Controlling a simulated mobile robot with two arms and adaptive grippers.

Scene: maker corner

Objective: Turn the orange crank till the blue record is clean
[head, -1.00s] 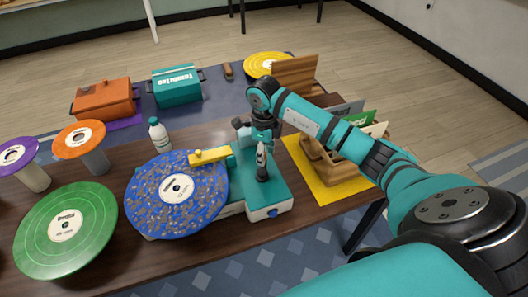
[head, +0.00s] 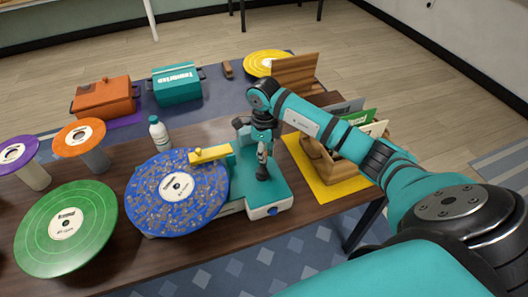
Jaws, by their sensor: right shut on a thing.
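The blue record (head: 150,212) lies flat on the teal cleaning machine (head: 275,190), still covered with many greyish specks. A yellow arm (head: 211,154) reaches from the machine over the record's upper right edge. My right gripper (head: 262,172) points down at the top of the machine, right of the record, and is shut on the crank. The orange crank itself is hidden by the fingers, so I cannot see its colour or angle. My left gripper is not in view.
A green record (head: 92,235) lies to the left, with orange (head: 70,145) and purple (head: 12,158) ones on stands. A wooden record crate (head: 322,160) on a yellow mat (head: 312,176) is close on the right.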

